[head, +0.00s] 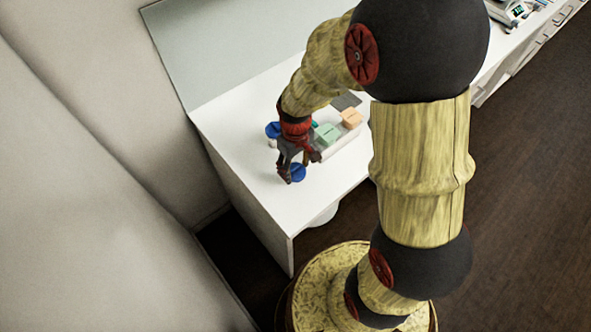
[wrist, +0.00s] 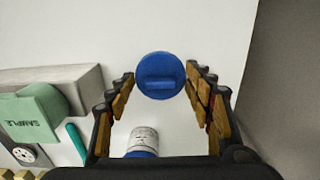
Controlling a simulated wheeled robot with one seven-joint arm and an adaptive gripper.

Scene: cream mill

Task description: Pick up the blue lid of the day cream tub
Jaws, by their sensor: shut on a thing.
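The blue lid (wrist: 159,76) is a round disc with a raised bar across its top. In the wrist view it sits between the tips of my gripper (wrist: 160,78), one finger on each side, and the gripper is shut on it. In the head view the lid (head: 298,173) shows at the tips of my gripper (head: 291,172), over the white table near its front. I cannot tell whether it touches the table. A white labelled tub (wrist: 143,137) with a blue part stands between the finger bases in the wrist view.
Another blue round thing (head: 273,130) is behind my gripper in the head view. The white table (head: 250,165) is clear to the left.

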